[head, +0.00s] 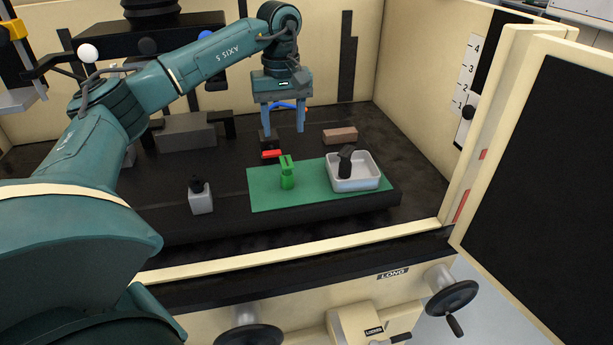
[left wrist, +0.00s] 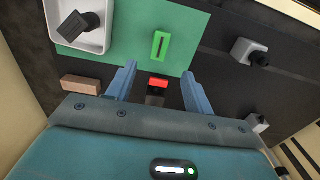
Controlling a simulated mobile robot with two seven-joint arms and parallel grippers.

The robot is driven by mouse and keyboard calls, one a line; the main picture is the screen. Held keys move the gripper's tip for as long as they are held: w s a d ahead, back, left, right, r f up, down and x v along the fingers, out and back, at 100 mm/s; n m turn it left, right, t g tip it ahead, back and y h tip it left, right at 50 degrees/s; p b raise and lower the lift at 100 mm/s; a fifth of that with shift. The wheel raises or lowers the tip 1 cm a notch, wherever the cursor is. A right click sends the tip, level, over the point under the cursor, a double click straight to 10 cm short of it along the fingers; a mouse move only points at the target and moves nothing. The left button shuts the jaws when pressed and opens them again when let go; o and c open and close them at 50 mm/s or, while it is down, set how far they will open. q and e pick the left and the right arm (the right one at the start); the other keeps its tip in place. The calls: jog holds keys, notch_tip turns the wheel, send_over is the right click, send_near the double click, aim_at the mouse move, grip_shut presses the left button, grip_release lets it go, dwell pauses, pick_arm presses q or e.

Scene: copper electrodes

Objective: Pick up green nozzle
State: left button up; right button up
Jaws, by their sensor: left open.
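The green nozzle (head: 287,172) stands on the green mat (head: 265,201), left of the white tray. It also shows in the left wrist view (left wrist: 154,48), beyond my fingertips. My left gripper (head: 283,132) is open and empty, its two blue fingers pointing down above and behind the mat. In the left wrist view, my left gripper (left wrist: 158,72) has a red-topped dark piece (left wrist: 158,84) showing between its fingers, apart from them. The green nozzle is apart from the fingers. My right gripper is not in view.
The white tray (head: 373,182) holds a black piece (head: 345,162). A brown block (head: 340,135) lies behind it. A grey block with a black knob (head: 201,197) stands left of the mat. Machine walls and an open door (head: 535,150) bound the space.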

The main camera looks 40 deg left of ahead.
aim_at(287, 171)
pick_arm(q)
notch_tip(287, 171, down, 13)
jog(key=shift+d+r+p, duration=0.1)
jog(key=shift+p, duration=0.2)
jog(key=shift+c, duration=0.5)
jog(key=c, duration=1)
jog(key=shift+o, duration=0.2)
jog(key=shift+r, duration=0.1)
